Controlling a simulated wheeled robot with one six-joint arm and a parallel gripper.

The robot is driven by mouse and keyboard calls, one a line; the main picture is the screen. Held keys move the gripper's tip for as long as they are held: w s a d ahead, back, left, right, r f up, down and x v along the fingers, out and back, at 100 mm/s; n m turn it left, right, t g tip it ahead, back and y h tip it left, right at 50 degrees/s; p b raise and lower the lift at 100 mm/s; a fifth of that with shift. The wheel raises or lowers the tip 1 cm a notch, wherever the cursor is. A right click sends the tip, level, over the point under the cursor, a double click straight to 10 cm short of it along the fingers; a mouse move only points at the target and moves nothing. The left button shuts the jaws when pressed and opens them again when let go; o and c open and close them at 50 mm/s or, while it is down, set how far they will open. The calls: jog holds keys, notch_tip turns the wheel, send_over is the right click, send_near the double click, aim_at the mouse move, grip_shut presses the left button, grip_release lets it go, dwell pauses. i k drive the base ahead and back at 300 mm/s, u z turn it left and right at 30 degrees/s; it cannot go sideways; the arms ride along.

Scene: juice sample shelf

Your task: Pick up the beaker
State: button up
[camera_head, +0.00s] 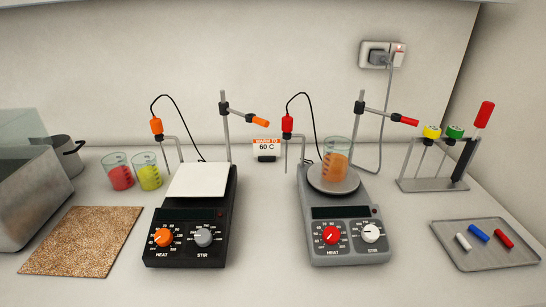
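A glass beaker with orange liquid (335,165) stands upright on the round plate of the grey hot plate (340,222) at the right of centre. A thin probe with a red head hangs close to its left side; I cannot tell whether it touches. Two more beakers stand on the bench at the left: one with red liquid (119,172) and one with yellow-green liquid (148,172). They are side by side. My gripper is not in view.
A black hot plate (190,215) with a bare white top stands left of the grey one. Clamp stands rise behind both. A cork mat (82,241), metal basin (28,190) and pot (66,155) are left. A rack (432,185) and tray with stir bars (484,258) are right.

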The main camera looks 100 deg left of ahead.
aim_at(337, 151)
jog(key=k, duration=0.7)
jog(key=u, duration=2.05)
jog(key=i, duration=0.5)
jog(key=u, duration=0.05)
